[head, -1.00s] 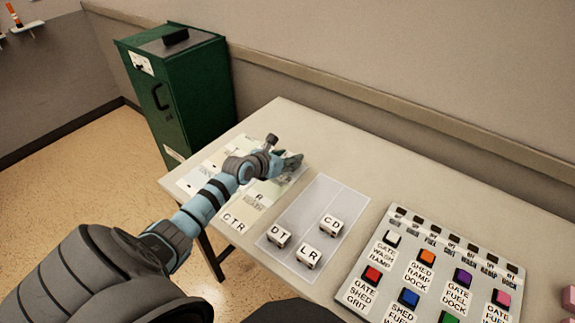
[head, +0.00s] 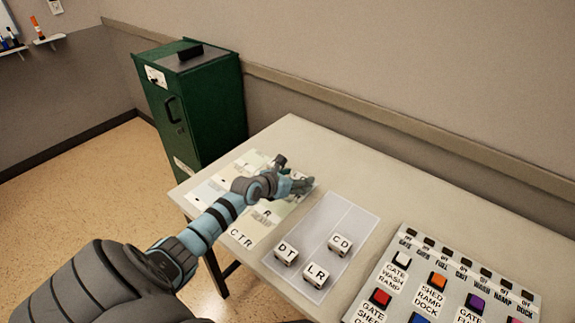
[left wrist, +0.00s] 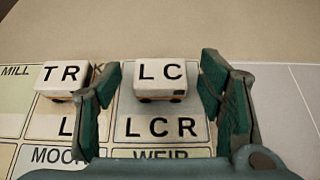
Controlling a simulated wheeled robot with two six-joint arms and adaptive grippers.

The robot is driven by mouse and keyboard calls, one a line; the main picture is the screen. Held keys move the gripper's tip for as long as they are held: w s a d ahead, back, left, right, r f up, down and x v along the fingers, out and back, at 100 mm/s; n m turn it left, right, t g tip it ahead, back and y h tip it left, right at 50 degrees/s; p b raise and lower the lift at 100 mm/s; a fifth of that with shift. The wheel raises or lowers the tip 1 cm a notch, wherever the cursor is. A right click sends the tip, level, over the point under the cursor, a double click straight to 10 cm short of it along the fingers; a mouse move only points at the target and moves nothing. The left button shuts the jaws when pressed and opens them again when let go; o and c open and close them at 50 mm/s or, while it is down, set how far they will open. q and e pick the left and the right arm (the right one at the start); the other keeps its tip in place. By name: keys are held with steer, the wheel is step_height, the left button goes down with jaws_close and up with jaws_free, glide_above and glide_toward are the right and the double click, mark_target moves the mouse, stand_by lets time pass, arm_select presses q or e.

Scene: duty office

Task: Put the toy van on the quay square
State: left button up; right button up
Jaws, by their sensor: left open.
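My left gripper (head: 303,184) is low over the far end of a printed map sheet (head: 241,237) on the table. In the left wrist view its green fingers are open, one on each side of a small white toy van marked LC (left wrist: 160,78). The van stands upright on a pale square, above printed letters LCR; I see no clear grip on it. A second van marked TR (left wrist: 60,78) stands left of the fingers. Squares reading MILL, MOOR and WEIR (left wrist: 160,154) show in part. I cannot read a quay label. My right gripper is out of view.
Vans marked DT (head: 286,253), LR (head: 316,274) and CD (head: 340,244) stand on a translucent tray (head: 335,212). A panel of coloured buttons (head: 455,270) is at the right. A green cabinet (head: 200,110) stands beyond the table. The table's back strip is clear.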

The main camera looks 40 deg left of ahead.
arm_select(q)
steer(key=p+v, duration=0.6)
steer(key=v, duration=0.5)
steer(key=shift+s+r+p, duration=0.2)
steer(key=shift+s+p, duration=0.1)
steer(key=shift+p, duration=0.05)
steer(key=shift+w, duration=0.1)
steer(key=shift+d, duration=0.1)
